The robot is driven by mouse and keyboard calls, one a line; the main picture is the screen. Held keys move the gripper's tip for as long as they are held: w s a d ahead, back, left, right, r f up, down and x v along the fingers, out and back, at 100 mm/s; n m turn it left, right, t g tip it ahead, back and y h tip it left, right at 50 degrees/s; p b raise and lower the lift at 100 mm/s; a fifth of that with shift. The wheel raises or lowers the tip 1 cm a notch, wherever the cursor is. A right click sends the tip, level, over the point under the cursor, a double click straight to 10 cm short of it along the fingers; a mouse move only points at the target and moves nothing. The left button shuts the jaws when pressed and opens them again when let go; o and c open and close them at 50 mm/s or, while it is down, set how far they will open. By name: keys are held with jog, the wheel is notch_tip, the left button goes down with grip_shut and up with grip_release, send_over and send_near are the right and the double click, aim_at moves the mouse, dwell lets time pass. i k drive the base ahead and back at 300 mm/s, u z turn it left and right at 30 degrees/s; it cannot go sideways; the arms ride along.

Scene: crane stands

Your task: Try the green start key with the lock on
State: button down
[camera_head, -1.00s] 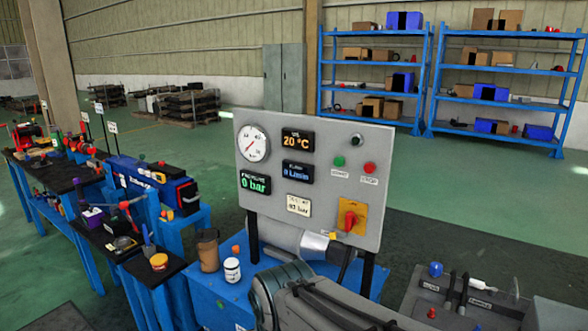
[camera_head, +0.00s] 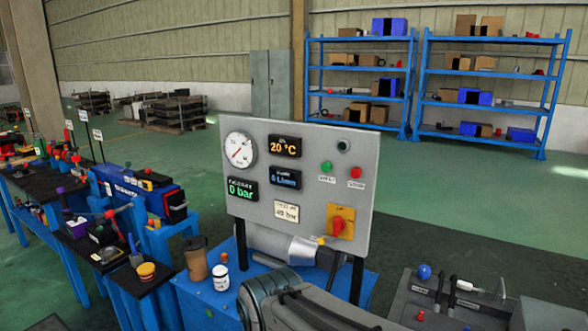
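The grey control panel (camera_head: 300,215) stands upright on two black posts on a blue stand. The green start key (camera_head: 326,167) is a round button on its upper right, with a red key (camera_head: 357,172) to the right of it. A small dark round fitting (camera_head: 343,146) is above them. The lock is not clear to me; a red rotary handle (camera_head: 338,228) on a yellow-orange plate (camera_head: 341,216) is at the lower right. No separate padlock can be made out. My grey arm shows at the bottom centre, in front of the stand. My gripper is not in view.
A white jar (camera_head: 221,278) and a brown canister (camera_head: 196,260) stand on the blue stand (camera_head: 205,300) left of the panel. A grey tray (camera_head: 410,290) with tools is at the lower right. Cluttered benches line the left; blue shelves (camera_head: 480,95) stand behind, across open green floor.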

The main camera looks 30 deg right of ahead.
aim_at(326, 167)
jog(key=z, duration=2.15)
jog(key=k, duration=0.95)
jog(key=u, duration=0.9)
jog(key=i, duration=0.9)
